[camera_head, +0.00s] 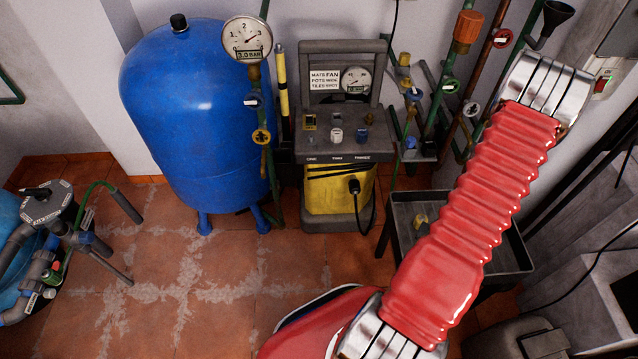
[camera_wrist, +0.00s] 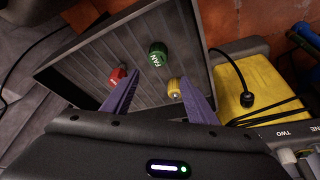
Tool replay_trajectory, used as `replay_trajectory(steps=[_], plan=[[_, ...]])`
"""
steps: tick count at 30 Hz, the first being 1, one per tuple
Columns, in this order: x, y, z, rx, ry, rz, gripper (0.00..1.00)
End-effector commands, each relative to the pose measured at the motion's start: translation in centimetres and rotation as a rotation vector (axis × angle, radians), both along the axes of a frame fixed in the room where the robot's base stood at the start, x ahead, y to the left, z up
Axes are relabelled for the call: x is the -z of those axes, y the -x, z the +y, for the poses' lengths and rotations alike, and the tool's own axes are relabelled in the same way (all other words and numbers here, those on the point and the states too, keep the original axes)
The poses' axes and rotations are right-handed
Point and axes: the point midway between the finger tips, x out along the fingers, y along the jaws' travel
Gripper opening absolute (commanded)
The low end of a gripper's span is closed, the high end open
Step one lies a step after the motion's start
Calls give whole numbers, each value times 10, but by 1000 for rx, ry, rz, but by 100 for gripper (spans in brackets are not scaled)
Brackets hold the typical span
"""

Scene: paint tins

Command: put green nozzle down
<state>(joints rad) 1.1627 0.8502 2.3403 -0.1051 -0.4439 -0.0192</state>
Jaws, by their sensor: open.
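The green nozzle (camera_wrist: 158,55), marked FAN, lies in the dark ribbed tray (camera_wrist: 75,72). In the wrist view it shows just beyond my fingertips and between their lines. My gripper (camera_wrist: 159,77) has purple fingers, spread open with nothing held. A red nozzle (camera_wrist: 118,74) is near the left fingertip and a yellow nozzle (camera_wrist: 174,88) is close by the right finger. In the head view the tray (camera_head: 512,243) is partly behind my red arm, with a yellow piece (camera_head: 420,219) in it. The green nozzle and my gripper are hidden there.
A yellow and grey machine (camera_head: 338,203) with a labelled panel stands left of the tray. A black cable hangs from it. A blue tank (camera_head: 195,120) is further left. Pipes and valves (camera_head: 449,87) line the wall behind. Tiled floor (camera_head: 190,290) is open at left front.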

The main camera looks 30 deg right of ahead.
Motion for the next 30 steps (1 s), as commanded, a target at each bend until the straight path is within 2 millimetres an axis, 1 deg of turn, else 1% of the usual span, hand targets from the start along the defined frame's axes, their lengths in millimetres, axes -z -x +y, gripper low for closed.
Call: replay_trajectory(steps=[5,8,14,21,26,30], plan=[[-37,-34,1,-68,16,1,53],[-63,-57,6,-114,23,3,53],[-114,-99,24,-204,34,4,53],[-176,-142,59,-311,46,3,53],[-216,-164,89,-384,54,-2,53],[-249,-179,119,-446,60,-7,53]])
